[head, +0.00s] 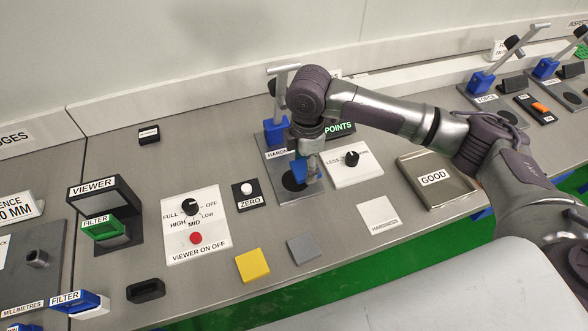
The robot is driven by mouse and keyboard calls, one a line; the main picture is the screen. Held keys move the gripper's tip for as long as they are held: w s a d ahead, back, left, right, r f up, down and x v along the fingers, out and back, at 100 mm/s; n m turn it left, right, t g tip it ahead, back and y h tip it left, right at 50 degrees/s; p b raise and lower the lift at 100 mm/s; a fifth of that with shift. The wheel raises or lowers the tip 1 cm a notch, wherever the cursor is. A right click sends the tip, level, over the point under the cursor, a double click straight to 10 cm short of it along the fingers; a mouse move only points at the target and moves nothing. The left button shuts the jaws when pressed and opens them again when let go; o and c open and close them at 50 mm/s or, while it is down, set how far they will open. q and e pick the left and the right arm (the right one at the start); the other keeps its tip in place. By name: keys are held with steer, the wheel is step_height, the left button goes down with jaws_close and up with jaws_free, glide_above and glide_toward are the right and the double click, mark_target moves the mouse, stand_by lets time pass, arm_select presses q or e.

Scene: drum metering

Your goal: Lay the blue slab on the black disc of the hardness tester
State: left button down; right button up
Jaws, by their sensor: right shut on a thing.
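The hardness tester (269,167) stands at the back middle of the bench, with a blue head, a grey lever and a grey base. Its black disc (289,183) is partly covered by my gripper and the slab. My right gripper (309,172) reaches down over the disc and is shut on the blue slab (298,169). The slab looks tilted. I cannot tell whether it touches the disc. My left gripper is not in view.
A knob panel (366,174) and a tray marked GOOD (458,188) stand to the right. A white HARDNESS card (380,209), a grey slab (304,248) and a yellow slab (252,265) lie in front. A ZERO button (247,190) is at left.

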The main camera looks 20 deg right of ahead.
mark_target(296, 162)
steer(key=shift+w+a+f, duration=0.8)
steer(key=shift+w+f, duration=0.1)
steer(key=shift+w, duration=0.2)
step_height(296, 162, down, 3)
steer(key=shift+f+p, duration=0.1)
steer(key=shift+p, duration=0.5)
steer(key=shift+f, duration=0.4)
steer(key=o, duration=1.3)
steer(key=shift+f, duration=0.1)
step_height(296, 162, up, 12)
steer(key=shift+r+b, duration=0.2)
steer(key=shift+b, duration=0.85)
